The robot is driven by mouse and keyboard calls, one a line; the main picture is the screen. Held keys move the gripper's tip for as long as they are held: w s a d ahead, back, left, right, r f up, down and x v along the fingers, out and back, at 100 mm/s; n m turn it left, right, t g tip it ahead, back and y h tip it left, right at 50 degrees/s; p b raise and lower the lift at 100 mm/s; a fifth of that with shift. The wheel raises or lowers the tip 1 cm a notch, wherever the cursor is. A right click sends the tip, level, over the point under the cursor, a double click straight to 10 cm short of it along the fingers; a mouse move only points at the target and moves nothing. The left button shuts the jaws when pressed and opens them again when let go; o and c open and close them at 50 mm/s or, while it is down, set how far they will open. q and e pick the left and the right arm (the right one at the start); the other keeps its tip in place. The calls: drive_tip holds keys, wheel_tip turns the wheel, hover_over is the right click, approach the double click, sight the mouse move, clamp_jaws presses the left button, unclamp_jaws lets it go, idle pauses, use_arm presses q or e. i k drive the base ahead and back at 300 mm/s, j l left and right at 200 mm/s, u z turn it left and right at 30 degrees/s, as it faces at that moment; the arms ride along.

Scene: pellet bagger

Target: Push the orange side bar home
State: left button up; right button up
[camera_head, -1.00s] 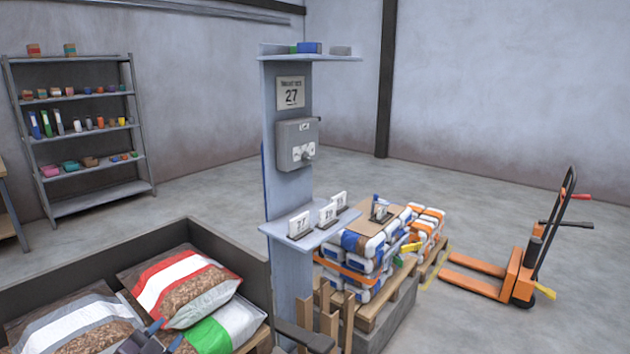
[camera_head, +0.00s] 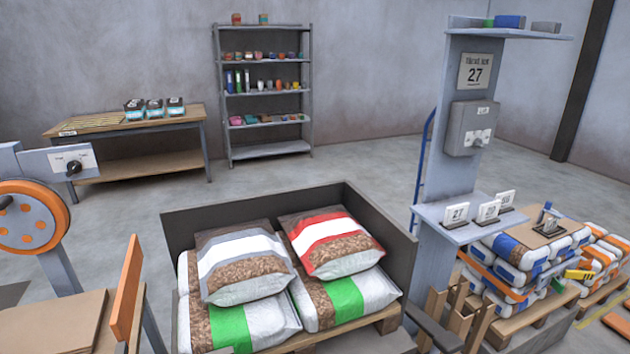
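An orange bar (camera_head: 127,288) stands upright and slightly tilted at the lower left, beside a flat brown board (camera_head: 55,325). Its lower end runs down near the picture's bottom edge, and I cannot tell how far in it sits. Neither of my grippers is in view.
An orange wheel (camera_head: 33,216) and a panel with a black knob (camera_head: 73,164) are at the left. A dark-walled bay (camera_head: 388,223) holds several pellet bags. A grey post (camera_head: 456,120) with number cards and a loaded pallet (camera_head: 520,318) stand at the right.

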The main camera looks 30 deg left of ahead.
sight(121, 322)
drive_tip(key=u, duration=0.45)
drive_tip(key=j+u, duration=0.1)
drive_tip(key=u, duration=0.8)
drive_tip(key=i+u, duration=0.1)
drive_tip(key=u, duration=0.75)
drive_tip(key=k+l, duration=0.1)
drive_tip(key=l, duration=0.25)
drive_tip(key=k+l+u, duration=0.1)
drive_tip(key=l, duration=0.25)
drive_tip(key=k+l+u, duration=0.1)
drive_tip(key=l, duration=0.25)
